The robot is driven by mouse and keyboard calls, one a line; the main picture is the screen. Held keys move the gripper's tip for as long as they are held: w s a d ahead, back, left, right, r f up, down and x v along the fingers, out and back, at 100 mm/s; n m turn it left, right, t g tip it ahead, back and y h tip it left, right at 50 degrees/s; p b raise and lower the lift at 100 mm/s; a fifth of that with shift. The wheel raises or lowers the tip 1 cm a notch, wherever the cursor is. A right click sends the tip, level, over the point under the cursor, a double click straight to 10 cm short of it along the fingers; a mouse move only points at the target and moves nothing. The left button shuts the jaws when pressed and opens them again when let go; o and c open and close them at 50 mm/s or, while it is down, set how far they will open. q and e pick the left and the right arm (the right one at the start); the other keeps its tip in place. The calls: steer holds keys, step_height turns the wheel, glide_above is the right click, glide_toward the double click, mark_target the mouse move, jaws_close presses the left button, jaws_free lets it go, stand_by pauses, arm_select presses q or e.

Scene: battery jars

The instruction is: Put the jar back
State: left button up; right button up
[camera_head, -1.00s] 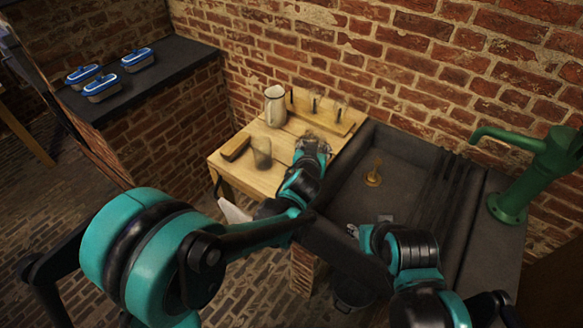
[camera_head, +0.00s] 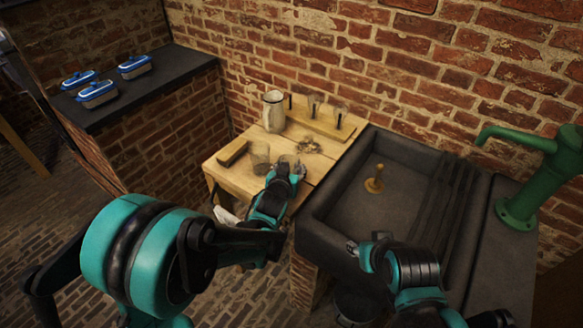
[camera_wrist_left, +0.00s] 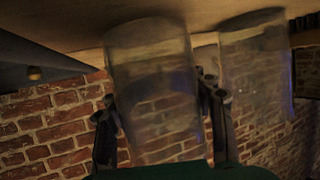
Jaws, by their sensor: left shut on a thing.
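A clear glass jar (camera_wrist_left: 155,90) stands between the fingers of my left gripper (camera_wrist_left: 160,115) in the left wrist view, and the fingers are shut on it. Its base is close to the wooden tabletop; I cannot tell whether they touch. A second clear jar (camera_wrist_left: 255,75) is beside it. In the head view my left gripper (camera_head: 286,168) is over the wooden table (camera_head: 222,172), and the held jar is hard to make out. A glass jar (camera_head: 260,158) stands just left of that gripper. My right gripper (camera_head: 355,247) is by the sink's front edge, its fingers too small to judge.
A wooden rack (camera_head: 325,122) with dark rods and glasses stands at the table's back, beside a pale jug (camera_head: 273,112). The dark sink (camera_head: 345,205) adjoins on the right, with a brass piece (camera_head: 374,181) inside.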

arm_select(q)
steer(key=shift+f, duration=0.1)
steer(key=o, duration=1.6)
steer(key=shift+s+r, duration=0.25)
steer(key=p+v, duration=0.4)
steer(key=v, duration=0.7)
steer(key=shift+s+a, duration=0.15)
steer(key=shift+s, duration=0.05)
steer(key=s+a+r+n+g+y, duration=0.25)
steer(key=s+a, duration=0.45)
steer(key=a, duration=0.5)
steer(key=s+a+g, duration=0.1)
steer(key=s, duration=0.2)
steer(key=s+a+g, duration=0.1)
steer(key=s+a, duration=0.1)
steer(key=s, duration=0.2)
steer(key=s+a+g, duration=0.1)
steer(key=s, duration=0.3)
steer(key=shift+s+a+f+g+y, duration=0.1)
steer(key=shift+s+a+g+y, duration=0.15)
steer(key=shift+g, duration=0.1)
